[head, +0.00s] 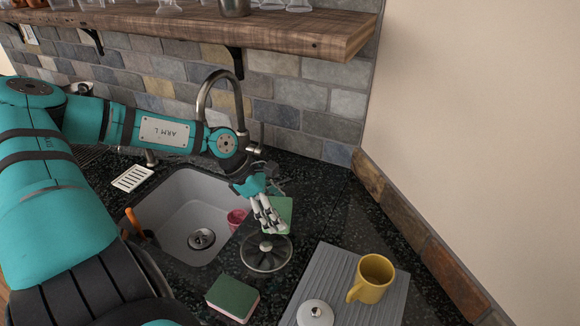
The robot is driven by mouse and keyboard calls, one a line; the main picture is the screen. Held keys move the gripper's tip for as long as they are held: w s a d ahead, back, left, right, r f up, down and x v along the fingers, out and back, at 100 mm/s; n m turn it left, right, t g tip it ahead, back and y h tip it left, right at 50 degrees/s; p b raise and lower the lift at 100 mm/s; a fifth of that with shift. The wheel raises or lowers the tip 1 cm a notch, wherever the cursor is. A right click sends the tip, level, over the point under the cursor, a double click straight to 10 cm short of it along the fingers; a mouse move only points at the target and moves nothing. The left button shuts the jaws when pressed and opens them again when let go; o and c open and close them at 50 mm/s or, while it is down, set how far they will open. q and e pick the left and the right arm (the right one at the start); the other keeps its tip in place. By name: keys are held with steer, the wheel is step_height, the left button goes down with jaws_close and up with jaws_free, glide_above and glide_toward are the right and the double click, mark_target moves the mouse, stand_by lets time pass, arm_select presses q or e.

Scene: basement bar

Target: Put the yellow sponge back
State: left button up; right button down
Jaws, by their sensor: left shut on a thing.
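My left gripper (268,217) reaches over the right side of the sink, its pale fingers pointing down. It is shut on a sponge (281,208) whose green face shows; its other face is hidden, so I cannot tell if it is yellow. The held sponge is just above or behind a round metal holder-like piece (266,254) on the counter; I cannot tell whether they touch. A second sponge (231,297), green on top with a pinkish side, lies flat on the counter at the front. My right gripper is not in view.
The sink (180,210) holds a red cup-like thing (236,218). The tall faucet (205,95) stands behind my left wrist. A grey drying mat (332,262) carries a yellow mug (371,279) and a white lidded thing (315,313). A wooden shelf (300,38) overhangs the back.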

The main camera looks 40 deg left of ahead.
arm_select(q)
steer(key=shift+w+f, duration=0.15)
steer(key=shift+w, duration=0.35)
steer(key=shift+w+b, duration=0.4)
steer(key=shift+w+a, duration=0.3)
steer(key=shift+w, duration=0.65)
steer(key=shift+w+a, duration=0.3)
steer(key=shift+w, duration=0.65)
steer(key=shift+d+f+p, duration=0.1)
steer(key=shift+f+p, duration=0.85)
steer(key=shift+f, duration=0.55)
steer(key=shift+s+f, duration=0.1)
steer(key=shift+f, duration=0.25)
steer(key=o, duration=0.9)
steer(key=shift+o, duration=0.2)
steer(key=shift+f, duration=0.1)
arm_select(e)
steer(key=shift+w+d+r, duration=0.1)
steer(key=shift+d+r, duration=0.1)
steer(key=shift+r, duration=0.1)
